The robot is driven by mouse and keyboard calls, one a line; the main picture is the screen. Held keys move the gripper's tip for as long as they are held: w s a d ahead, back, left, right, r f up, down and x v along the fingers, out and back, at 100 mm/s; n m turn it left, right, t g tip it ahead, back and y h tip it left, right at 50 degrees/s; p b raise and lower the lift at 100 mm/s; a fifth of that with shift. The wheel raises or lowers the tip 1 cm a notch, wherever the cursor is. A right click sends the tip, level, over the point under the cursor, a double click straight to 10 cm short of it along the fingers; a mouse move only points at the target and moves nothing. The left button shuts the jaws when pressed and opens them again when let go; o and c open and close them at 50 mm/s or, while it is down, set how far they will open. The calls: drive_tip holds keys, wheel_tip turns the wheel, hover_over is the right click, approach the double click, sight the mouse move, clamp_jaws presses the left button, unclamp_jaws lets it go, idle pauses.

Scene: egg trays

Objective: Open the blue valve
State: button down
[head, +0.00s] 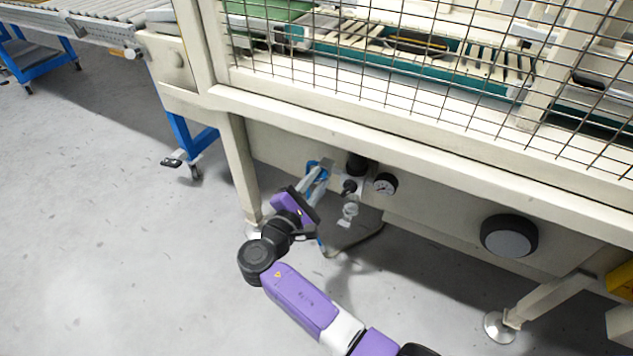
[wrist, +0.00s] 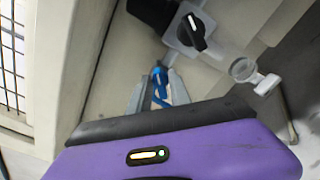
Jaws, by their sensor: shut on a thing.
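The blue valve (head: 313,165) is on the cream panel under the caged machine. In the head view my gripper (head: 316,178) reaches up to it from the lower left and partly hides it. In the wrist view the blue valve (wrist: 158,82) stands between the two grey fingers of my gripper (wrist: 159,92), near their tips. The fingers are shut on the valve. The valve's far side and the exact contact are hard to make out.
Right of the valve are a black knob (head: 349,186), a pressure gauge (head: 386,184) and a clear bowl (head: 349,210). A large round black-rimmed fitting (head: 509,237) sits further right. A machine leg (head: 241,165) stands to the left.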

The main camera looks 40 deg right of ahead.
drive_tip(key=shift+s+f+m+b, duration=0.15)
drive_tip(key=shift+m+b, duration=0.8)
drive_tip(key=shift+m, duration=1.1)
drive_tip(key=shift+w+f+m+b, duration=0.15)
drive_tip(key=shift+m+b, duration=0.8)
drive_tip(key=shift+m, duration=1.1)
drive_tip(key=shift+s, duration=0.1)
drive_tip(key=c, duration=1.5)
unclamp_jaws()
drive_tip(key=shift+r, duration=0.1)
drive_tip(key=shift+p+v, duration=1)
drive_tip(key=shift+v, duration=2.95)
